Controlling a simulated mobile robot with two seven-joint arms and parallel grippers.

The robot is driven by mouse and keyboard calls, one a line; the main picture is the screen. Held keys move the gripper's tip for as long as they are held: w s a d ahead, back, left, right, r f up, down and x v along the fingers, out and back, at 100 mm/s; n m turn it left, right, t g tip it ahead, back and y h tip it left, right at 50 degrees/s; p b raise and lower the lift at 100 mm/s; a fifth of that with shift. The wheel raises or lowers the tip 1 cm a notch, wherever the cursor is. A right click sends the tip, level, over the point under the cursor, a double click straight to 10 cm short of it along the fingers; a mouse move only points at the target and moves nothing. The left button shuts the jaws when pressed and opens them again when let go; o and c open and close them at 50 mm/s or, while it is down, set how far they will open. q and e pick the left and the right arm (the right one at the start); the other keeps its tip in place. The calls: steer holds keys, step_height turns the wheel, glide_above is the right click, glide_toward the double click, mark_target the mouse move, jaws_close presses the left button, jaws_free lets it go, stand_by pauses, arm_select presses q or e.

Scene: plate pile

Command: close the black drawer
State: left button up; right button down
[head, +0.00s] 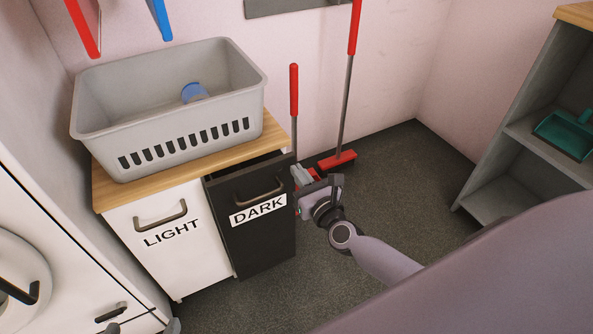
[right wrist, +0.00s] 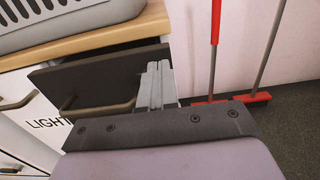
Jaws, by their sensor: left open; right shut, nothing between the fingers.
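The black drawer (head: 262,238), labelled DARK, stands partly open. Its front sticks out from the cabinet, and a dark gap shows behind its top edge, also in the right wrist view (right wrist: 100,67). It has a metal handle (head: 259,192). My right gripper (head: 300,174) is shut and empty at the right edge of the drawer front. Its fingers in the right wrist view (right wrist: 157,70) overlap that edge; I cannot tell whether they touch it. Tips of my left gripper (head: 143,326) show at the bottom edge of the head view, apart and away from the drawer.
The white drawer (head: 172,262), labelled LIGHT, is beside it on the left. A grey basket (head: 90,143) sits on the wooden top (head: 108,193). A red broom (head: 338,160) and another red-handled tool (head: 294,90) lean at the wall. Grey shelves (head: 490,205) stand right.

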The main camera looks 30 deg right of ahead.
mark_target(291, 161)
steer(key=shift+w, duration=0.65)
arm_select(q)
steer(key=shift+w+d+r, duration=0.1)
steer(key=shift+w+d, duration=0.1)
steer(key=shift+d, duration=0.05)
arm_select(e)
steer(key=shift+w, duration=0.15)
arm_select(q)
steer(key=shift+r, duration=0.15)
arm_select(e)
steer(key=w+b, duration=0.2)
steer(key=w, duration=0.1)
steer(key=shift+w+f, duration=0.15)
steer(key=shift+w, duration=0.25)
steer(key=shift+w+r, duration=0.2)
steer(key=shift+w, duration=0.05)
arm_select(q)
steer(key=shift+w+d+f+h, duration=0.15)
steer(key=shift+d+f+h, duration=0.15)
steer(key=shift+d+h, duration=0.4)
arm_select(e)
steer(key=shift+r, duration=0.15)
arm_select(q)
steer(key=shift+d, duration=0.1)
